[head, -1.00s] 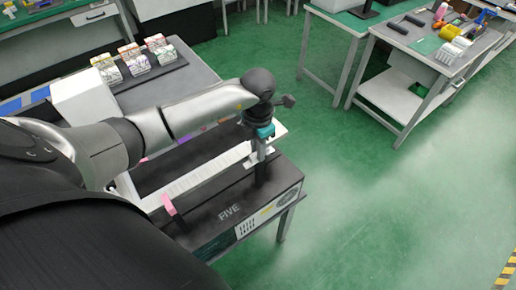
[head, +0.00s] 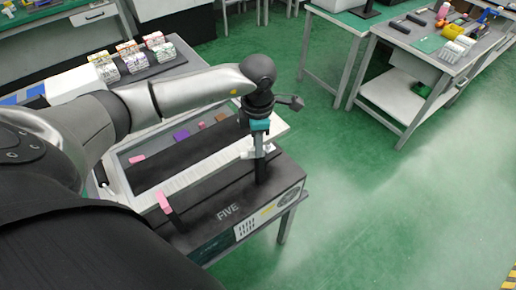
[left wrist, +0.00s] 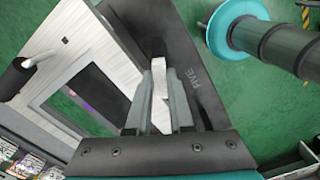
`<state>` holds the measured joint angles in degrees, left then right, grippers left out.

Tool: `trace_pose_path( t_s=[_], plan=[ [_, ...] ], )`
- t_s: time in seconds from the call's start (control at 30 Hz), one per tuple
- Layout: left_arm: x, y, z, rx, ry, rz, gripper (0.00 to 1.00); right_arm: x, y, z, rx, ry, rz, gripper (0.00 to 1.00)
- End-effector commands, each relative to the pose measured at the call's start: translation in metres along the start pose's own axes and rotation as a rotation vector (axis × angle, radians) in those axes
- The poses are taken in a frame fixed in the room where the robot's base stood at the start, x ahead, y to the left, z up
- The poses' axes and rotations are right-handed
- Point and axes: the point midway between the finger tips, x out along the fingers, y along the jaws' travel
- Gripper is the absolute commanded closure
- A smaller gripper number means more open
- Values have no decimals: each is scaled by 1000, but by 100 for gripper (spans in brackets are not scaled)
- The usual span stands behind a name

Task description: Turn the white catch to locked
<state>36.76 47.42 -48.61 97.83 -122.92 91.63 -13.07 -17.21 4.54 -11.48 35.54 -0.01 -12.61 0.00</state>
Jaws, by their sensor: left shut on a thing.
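The white catch (head: 249,154) sits on the dark fixture box marked FIVE (head: 207,222), toward its right end. My left gripper (head: 260,165) points down over the box, with its fingers at the catch. In the left wrist view the white catch (left wrist: 160,79) shows between the two finger tips, and the left gripper (left wrist: 160,95) is shut on it. Part of the catch is hidden by the fingers. The exact angle of the catch is hard to tell. My right gripper is not in view.
A pink-topped lever (head: 164,202) stands at the left of the same box. Behind it lies a framed dark panel with coloured pieces (head: 181,135). Small cartons (head: 134,62) stand on the table farther back. Green floor to the right is clear.

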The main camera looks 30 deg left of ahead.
Motion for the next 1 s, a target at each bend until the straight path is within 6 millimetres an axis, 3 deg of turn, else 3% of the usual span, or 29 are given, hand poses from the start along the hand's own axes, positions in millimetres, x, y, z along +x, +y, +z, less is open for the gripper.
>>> trace_pose_path(
  t_s=[1.0],
  plan=[
    [1, 5, 3, 918, -4, 5, 100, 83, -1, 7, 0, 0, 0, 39]
  ],
)
